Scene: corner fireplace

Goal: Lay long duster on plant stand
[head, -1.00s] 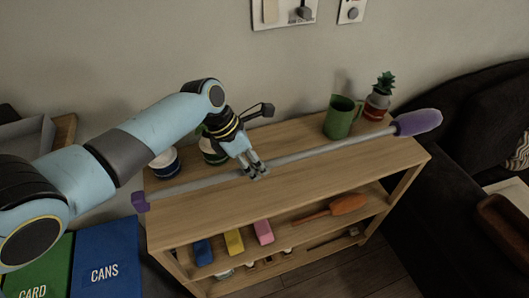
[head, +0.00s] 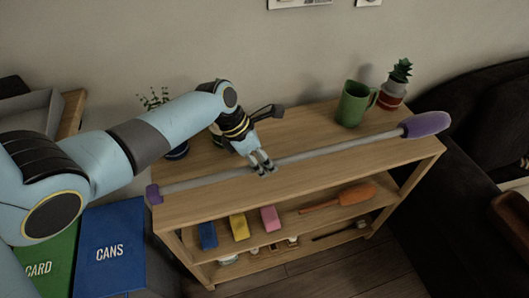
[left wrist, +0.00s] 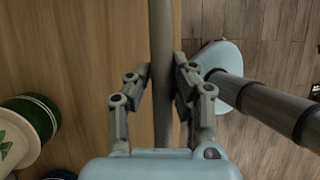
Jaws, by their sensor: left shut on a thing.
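The long duster has a thin grey pole (head: 330,151), a purple fluffy head (head: 426,124) at the right and a purple end at the left. It lies lengthwise over the top of the wooden plant stand (head: 330,176), both ends near or past the stand's sides. My left gripper (head: 264,170) is shut on the pole near its middle. In the left wrist view the pole (left wrist: 161,40) runs between the fingers (left wrist: 162,75), along the top's edge (left wrist: 178,25). I cannot tell whether the pole touches the top. My right gripper is not in view.
A green mug (head: 355,103) and a potted succulent (head: 394,86) stand at the top's back right. Another plant (head: 155,98) shows behind my arm. Lower shelves hold coloured blocks and an orange duster (head: 355,195). Blue (head: 110,250) and green bins stand at the left, a dark sofa at the right.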

